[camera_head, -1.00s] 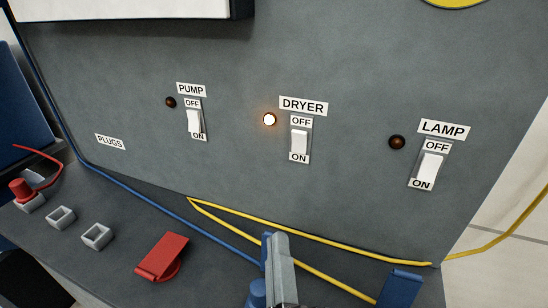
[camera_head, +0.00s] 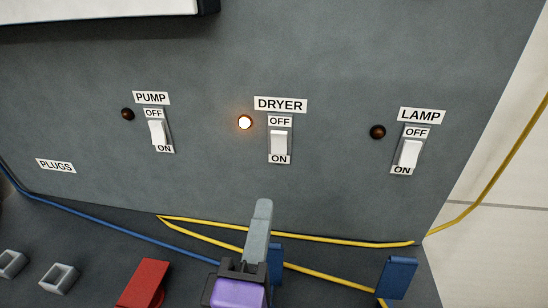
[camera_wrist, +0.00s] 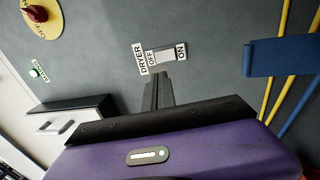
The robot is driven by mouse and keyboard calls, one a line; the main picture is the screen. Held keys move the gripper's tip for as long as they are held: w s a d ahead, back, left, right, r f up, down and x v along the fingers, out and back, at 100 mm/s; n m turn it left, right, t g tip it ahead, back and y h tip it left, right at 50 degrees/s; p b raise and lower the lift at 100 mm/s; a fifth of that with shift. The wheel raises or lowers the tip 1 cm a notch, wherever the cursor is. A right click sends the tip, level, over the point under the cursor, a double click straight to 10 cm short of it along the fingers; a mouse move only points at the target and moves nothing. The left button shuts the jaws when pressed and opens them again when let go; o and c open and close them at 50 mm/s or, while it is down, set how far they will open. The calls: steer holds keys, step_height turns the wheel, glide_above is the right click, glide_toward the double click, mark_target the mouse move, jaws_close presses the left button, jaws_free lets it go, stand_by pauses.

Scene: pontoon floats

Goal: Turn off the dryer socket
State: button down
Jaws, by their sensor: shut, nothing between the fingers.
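The dryer switch (camera_head: 279,144) is a white rocker on the grey panel, below the DRYER label (camera_head: 281,105), with OFF above it and ON below it. The round light (camera_head: 245,122) to its left glows. In the wrist view the dryer switch (camera_wrist: 166,55) lies sideways, just beyond my fingertips, with OFF at left and ON at right. My gripper (camera_head: 262,205) is shut and empty, below the switch in the head view. In the wrist view its closed fingers (camera_wrist: 157,78) point toward the switch. I cannot tell whether they touch the panel; a gap shows in the head view.
The pump switch (camera_head: 159,134) is left and the lamp switch (camera_head: 410,152) right, both with dark lights. Yellow cable (camera_head: 330,240) and a blue clip (camera_head: 397,277) lie below. A red block (camera_head: 143,284) and grey sockets (camera_head: 59,277) sit lower left. A red knob (camera_wrist: 36,13) shows in the wrist view.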

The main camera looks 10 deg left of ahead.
steer(key=p, duration=0.3)
glide_toward(280, 138)
steer(key=w, duration=0.5)
steer(key=shift+r, duration=0.35)
steer(key=shift+w+d+p, duration=0.1)
steer(key=shift+w+p, duration=0.25)
steer(key=shift+w, duration=0.6)
steer(key=shift+w+r, duration=0.1)
steer(key=shift+w, duration=0.05)
